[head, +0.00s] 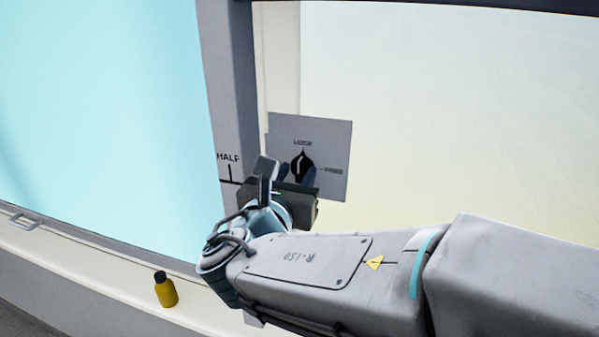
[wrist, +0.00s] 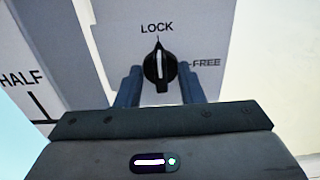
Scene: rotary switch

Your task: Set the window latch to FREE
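The window latch is a black rotary knob (wrist: 160,72) with a white line, on a grey plate (wrist: 118,42). Its pointed end is up at the LOCK label (wrist: 157,28); the FREE label (wrist: 206,63) is to its right. In the head view the knob (head: 301,165) shows on its plate (head: 335,138), partly behind my gripper. In the wrist view my gripper (wrist: 165,72) is open, its two fingers apart on the left and right of the knob's lower part. I cannot tell whether either finger touches it.
A grey window post (head: 232,90) with a HALF mark stands left of the plate. A yellow bottle with a dark cap (head: 165,290) stands on the sill at lower left. A grey handle (head: 24,220) is at the far left. The pale wall right of the plate is clear.

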